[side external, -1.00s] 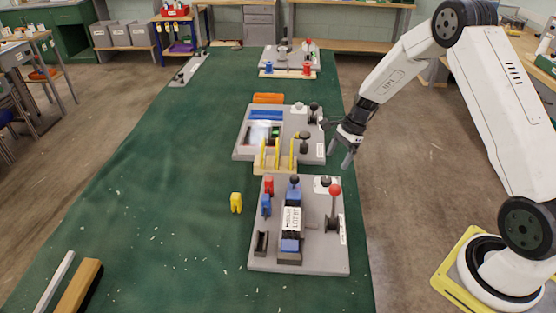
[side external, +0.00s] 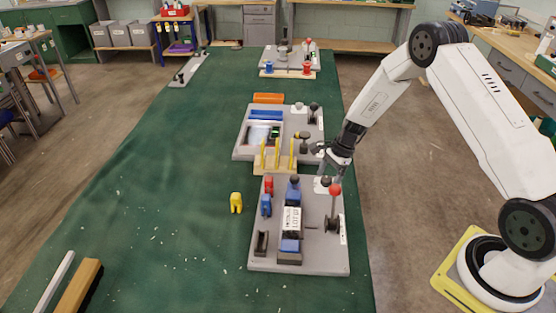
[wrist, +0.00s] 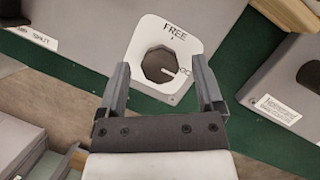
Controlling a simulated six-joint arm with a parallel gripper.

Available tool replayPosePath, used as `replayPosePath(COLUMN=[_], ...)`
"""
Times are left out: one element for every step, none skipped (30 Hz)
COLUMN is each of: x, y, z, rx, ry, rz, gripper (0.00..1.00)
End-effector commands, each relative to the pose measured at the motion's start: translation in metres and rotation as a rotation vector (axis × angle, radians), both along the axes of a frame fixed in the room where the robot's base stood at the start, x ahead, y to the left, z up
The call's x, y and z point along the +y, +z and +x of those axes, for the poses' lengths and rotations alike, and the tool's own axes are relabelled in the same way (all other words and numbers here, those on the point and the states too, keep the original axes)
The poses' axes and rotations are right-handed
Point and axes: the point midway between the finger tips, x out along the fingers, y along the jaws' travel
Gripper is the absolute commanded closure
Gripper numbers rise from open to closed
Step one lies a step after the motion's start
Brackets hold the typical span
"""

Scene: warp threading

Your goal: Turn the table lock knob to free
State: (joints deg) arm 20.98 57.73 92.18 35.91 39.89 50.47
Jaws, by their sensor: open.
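The lock knob (wrist: 158,66) is dark and many-sided, set in a white plate (wrist: 150,28) printed FREE at the top. Its pale pointer mark faces right, toward a second label partly hidden by the right finger. My gripper (wrist: 160,68) is open, with one finger on each side of the knob in the wrist view; I cannot tell whether they touch it. In the side view my gripper (side external: 332,176) is just above the white plate, at the far right corner of the near grey board (side external: 325,255), and hides most of the knob.
A lever with a red ball (side external: 335,190) stands just nearer than my gripper. A blue block assembly (side external: 291,245) is on the same board. Yellow posts (side external: 276,155) and a second grey board (side external: 240,150) lie beyond.

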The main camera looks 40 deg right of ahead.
Motion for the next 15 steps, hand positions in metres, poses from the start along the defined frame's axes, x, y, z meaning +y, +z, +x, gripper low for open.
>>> replayPosePath(x=[0.0, 0.0, -0.0001, -0.0001, -0.0001, -0.0001, -0.0002, -0.0002, -0.0001, -0.0002, -0.0002, -0.0002, -0.0002, -0.0003, -0.0003], y=[0.0001, 0.0001, 0.0002, 0.0002, 0.0002, 0.0003, 0.0002, 0.0002, 0.0004, 0.0003, 0.0003, 0.0003, 0.0003, 0.0004, 0.0004], z=[0.0, 0.0, 0.0, 0.0, 0.0, 0.0, -0.0001, 0.0, -0.0001, -0.0001, -0.0001, -0.0001, -0.0001, -0.0002, -0.0002], rx=[0.0, 0.0, 0.0, 0.0, 0.0, 0.0, 0.0, 0.0, 0.0, 0.0, 0.0, 0.0, 0.0, 0.001, 0.001], ry=[0.0, 0.0, 0.0, 0.0, 0.0, 0.0, 0.0, 0.0, 0.0, 0.0, 0.0, 0.0, 0.0, 0.001, 0.004], rz=[0.0, 0.0, 0.0, 0.0, 0.0, 0.0, 0.0, 0.0, 0.0, 0.0, 0.0, 0.0, 0.0, 0.0, 0.0], gripper=[0.14, 0.18, 0.3, 0.4, 0.49, 0.62, 0.72, 0.81, 0.94, 1.0, 1.0, 1.0, 1.0, 1.0, 1.0])
